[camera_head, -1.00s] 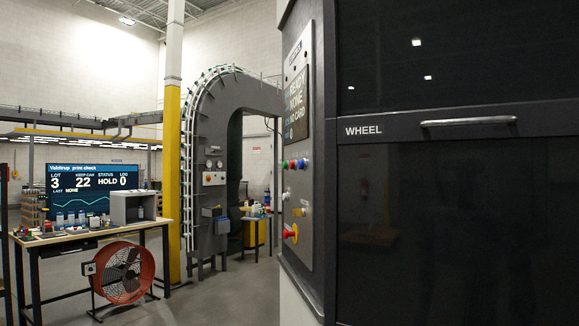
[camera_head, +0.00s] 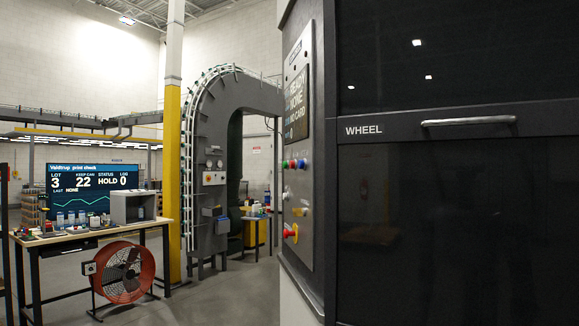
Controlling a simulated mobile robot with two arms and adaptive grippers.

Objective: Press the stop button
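The control panel (camera_head: 297,222) is a tall grey plate on the side of the dark machine, seen at a steep angle. A row of small coloured buttons (camera_head: 294,164) sits below its screen (camera_head: 297,105), red, green and blue among them. Lower down is a red mushroom button (camera_head: 291,232) on a yellow base. Button labels are too small to read, so I cannot tell which one is marked stop. Neither of my grippers shows in the head view.
The machine's dark door, marked WHEEL, with a handle (camera_head: 468,121), fills the right side. A workbench (camera_head: 68,243) with a monitor (camera_head: 92,188) stands at left, a red fan (camera_head: 122,272) before it. A yellow-and-white column (camera_head: 173,180) and a grey arched conveyor (camera_head: 207,150) stand behind. Floor between is clear.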

